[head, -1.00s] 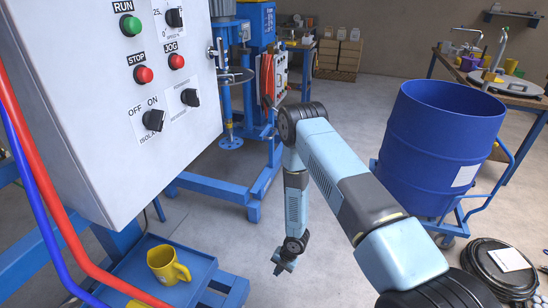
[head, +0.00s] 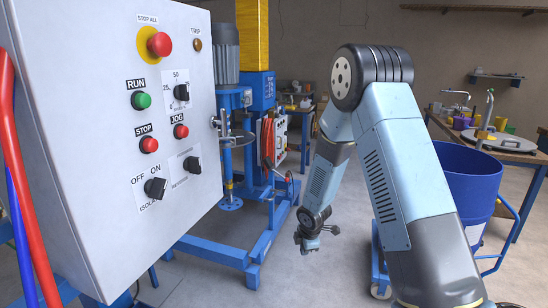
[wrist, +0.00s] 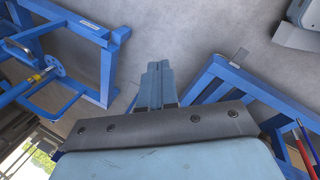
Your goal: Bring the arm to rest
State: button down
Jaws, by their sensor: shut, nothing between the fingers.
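My arm is raised and bent in the head view, its elbow high at the centre right and its forearm hanging down. My gripper (head: 306,246) is at the lower end of the forearm, over open floor to the right of the control panel (head: 130,120). In the wrist view my gripper (wrist: 157,68) shows its two fingers side by side, shut with nothing between them. It touches nothing that I can see.
The blue mixer frame (head: 225,248) stands behind and left of my gripper. A blue drum (head: 470,182) on a trolley stands to the right, partly hidden by my arm. A workbench (head: 510,148) is at the back right. Red and blue hoses (head: 30,230) run at the far left.

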jog(key=s+d+r+m+h, duration=0.1)
jog(key=s+d+r+m, duration=0.2)
jog(key=r, duration=0.6)
jog(key=s+d+r+m+t, duration=0.1)
jog(key=s+d+r+m, duration=0.25)
jog(key=r, duration=0.55)
jog(key=s+d+r+m+h, duration=0.1)
jog(key=s+d+r+m, duration=0.25)
jog(key=r, duration=0.55)
jog(key=s+d+r+m, duration=0.1)
jog(key=s+r+m, duration=0.2)
jog(key=s, duration=0.5)
jog(key=s+r+m+y, duration=0.1)
jog(key=s+r+m, duration=0.3)
jog(key=s, duration=0.3)
jog(key=s+d+r+m+t, duration=0.1)
jog(key=s+r+m, duration=0.2)
jog(key=s+r, duration=0.2)
jog(key=s, duration=0.3)
jog(key=shift+s+d+r, duration=0.15)
jog(key=shift+s+d, duration=0.15)
jog(key=shift+s, duration=0.05)
